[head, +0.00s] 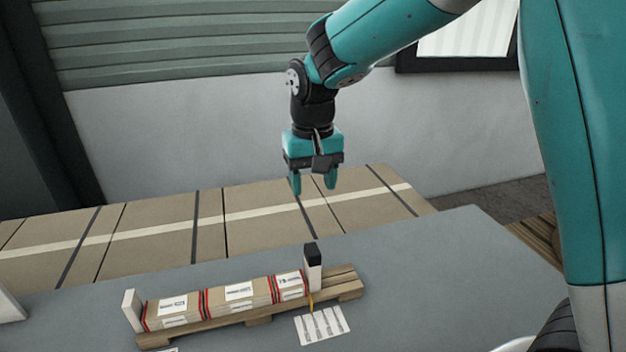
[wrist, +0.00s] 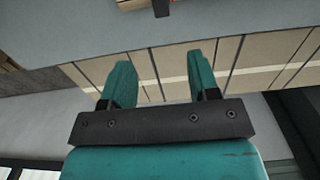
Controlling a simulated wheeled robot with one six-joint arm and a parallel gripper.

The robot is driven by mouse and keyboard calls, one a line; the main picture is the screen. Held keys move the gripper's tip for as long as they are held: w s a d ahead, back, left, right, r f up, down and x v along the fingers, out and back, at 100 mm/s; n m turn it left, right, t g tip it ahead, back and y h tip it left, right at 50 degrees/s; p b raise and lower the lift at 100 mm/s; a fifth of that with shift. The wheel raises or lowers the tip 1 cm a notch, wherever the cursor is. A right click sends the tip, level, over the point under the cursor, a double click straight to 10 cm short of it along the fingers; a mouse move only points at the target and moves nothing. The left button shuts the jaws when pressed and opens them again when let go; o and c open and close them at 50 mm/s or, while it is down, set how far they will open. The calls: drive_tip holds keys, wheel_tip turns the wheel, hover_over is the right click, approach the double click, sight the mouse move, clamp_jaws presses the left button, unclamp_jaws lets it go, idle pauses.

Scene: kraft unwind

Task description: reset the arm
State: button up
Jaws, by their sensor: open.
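My gripper (head: 313,184) hangs from my teal arm with its fingers pointing down, in front of the white wall and above the row of cardboard boxes. Its two teal fingers are apart and nothing is between them. In the wrist view my gripper (wrist: 160,82) also shows two separated fingers with an empty gap. It is well clear of the grey table (head: 430,270) and touches nothing that I can see.
A wooden pallet-like rack (head: 345,288) on the table holds paper-wrapped packs (head: 238,292) between a white end block (head: 133,310) and a black-topped post (head: 313,262). A printed label sheet (head: 322,325) lies in front. Cardboard boxes (head: 150,232) line the far side.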

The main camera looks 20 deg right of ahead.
drive_tip(key=s+a+r+n+y, duration=0.1)
drive_tip(key=s+n, duration=0.1)
drive_tip(key=s, duration=0.6)
drive_tip(key=s+a+n+y, duration=0.1)
drive_tip(key=s+a+n, duration=0.1)
drive_tip(key=s, duration=0.6)
drive_tip(key=s+a+r+n+y+b, duration=0.1)
drive_tip(key=s+n, duration=0.3)
drive_tip(key=s, duration=0.5)
drive_tip(key=shift+a+r+y, duration=0.35)
drive_tip(key=shift+a+y, duration=0.05)
drive_tip(key=shift+y, duration=0.2)
